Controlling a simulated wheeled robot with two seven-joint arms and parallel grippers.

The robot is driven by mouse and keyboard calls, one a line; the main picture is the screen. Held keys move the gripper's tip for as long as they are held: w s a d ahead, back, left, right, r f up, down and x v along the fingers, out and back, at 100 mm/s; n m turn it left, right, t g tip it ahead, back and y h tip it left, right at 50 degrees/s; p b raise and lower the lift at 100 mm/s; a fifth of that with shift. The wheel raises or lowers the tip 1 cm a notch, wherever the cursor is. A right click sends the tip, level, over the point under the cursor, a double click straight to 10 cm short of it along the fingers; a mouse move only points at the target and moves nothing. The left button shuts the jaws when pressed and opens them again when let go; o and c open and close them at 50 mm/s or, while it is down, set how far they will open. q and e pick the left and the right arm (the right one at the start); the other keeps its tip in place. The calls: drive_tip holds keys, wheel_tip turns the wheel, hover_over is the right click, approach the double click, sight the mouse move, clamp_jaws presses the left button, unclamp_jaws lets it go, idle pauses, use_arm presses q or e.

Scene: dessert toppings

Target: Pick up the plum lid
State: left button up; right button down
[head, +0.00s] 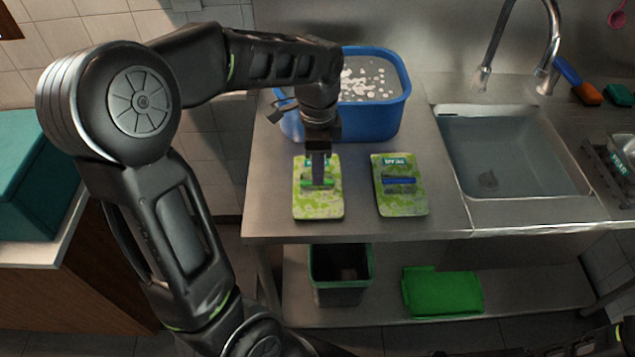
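Two flat lids with a green leafy pattern lie side by side on the steel counter. The left lid (318,207) has a green handle (312,183) and a label mostly hidden behind my gripper, so I cannot read it. The right lid (402,204) has a blue handle (399,181) and a small label that seems to read "PEAR". I cannot tell from the labels which lid is plum. My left gripper (319,178) points down over the left lid, at its green handle; I cannot tell whether the fingers are closed on it. My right gripper does not show clearly.
A blue tub (372,121) of water with pale floating bits stands behind the lids. A sink (510,150) with a tap (552,50) is to the right. Bare counter lies in front.

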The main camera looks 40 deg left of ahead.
use_arm(q)
drive_tip(key=shift+f, duration=1.95)
drive_tip(key=shift+s, duration=0.1)
clamp_jaws()
